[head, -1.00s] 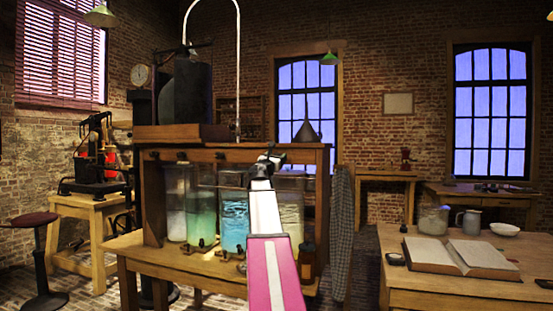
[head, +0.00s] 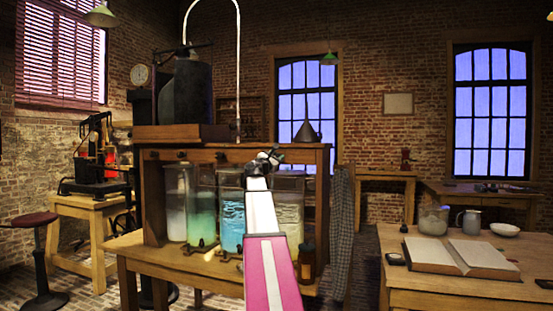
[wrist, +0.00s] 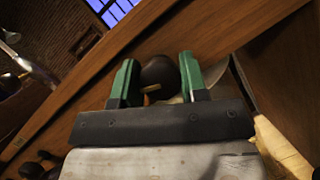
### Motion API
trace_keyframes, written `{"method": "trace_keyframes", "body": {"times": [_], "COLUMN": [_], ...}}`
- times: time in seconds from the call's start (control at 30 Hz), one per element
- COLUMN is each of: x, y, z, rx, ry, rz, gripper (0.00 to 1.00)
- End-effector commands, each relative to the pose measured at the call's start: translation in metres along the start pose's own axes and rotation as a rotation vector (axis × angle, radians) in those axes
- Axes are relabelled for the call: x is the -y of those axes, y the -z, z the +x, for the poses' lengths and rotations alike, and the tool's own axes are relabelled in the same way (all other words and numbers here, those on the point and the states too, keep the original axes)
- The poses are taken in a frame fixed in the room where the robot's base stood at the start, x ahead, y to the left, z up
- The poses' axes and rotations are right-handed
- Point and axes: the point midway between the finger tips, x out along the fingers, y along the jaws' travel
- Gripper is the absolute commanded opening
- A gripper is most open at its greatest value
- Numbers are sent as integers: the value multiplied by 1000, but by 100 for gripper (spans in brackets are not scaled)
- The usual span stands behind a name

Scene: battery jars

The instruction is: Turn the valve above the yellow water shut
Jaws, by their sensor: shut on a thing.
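Several glass jars stand in a row in the wooden cabinet. The jar with pale yellow water (head: 291,208) is at the right end, partly behind my arm. Beside it is a jar with bright blue water (head: 231,215). My gripper (head: 266,158) is at the cabinet's top rail, above the boundary of these two jars in the head view. In the wrist view my gripper's green fingers (wrist: 157,80) are on either side of a dark round valve knob (wrist: 158,72), shut on it. A small orange-yellow part shows just below the knob. In the head view my gripper hides this valve.
Other dark valve knobs (head: 182,155) sit along the wooden rail (head: 160,153) to the left. A brown bottle (head: 306,264) stands right of the jars, and a checked cloth (head: 341,220) hangs at the cabinet's right side. A table with an open book (head: 478,254) is at the right.

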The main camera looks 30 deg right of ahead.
Motion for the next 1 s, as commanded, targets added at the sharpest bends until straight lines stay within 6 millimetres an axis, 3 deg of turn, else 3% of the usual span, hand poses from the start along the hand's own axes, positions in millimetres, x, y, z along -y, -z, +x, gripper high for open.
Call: {"method": "trace_keyframes", "body": {"times": [1.0], "x": [2], "y": [0], "z": [-1], "rx": [-70], "ry": [379], "rz": [876], "gripper": [16]}}
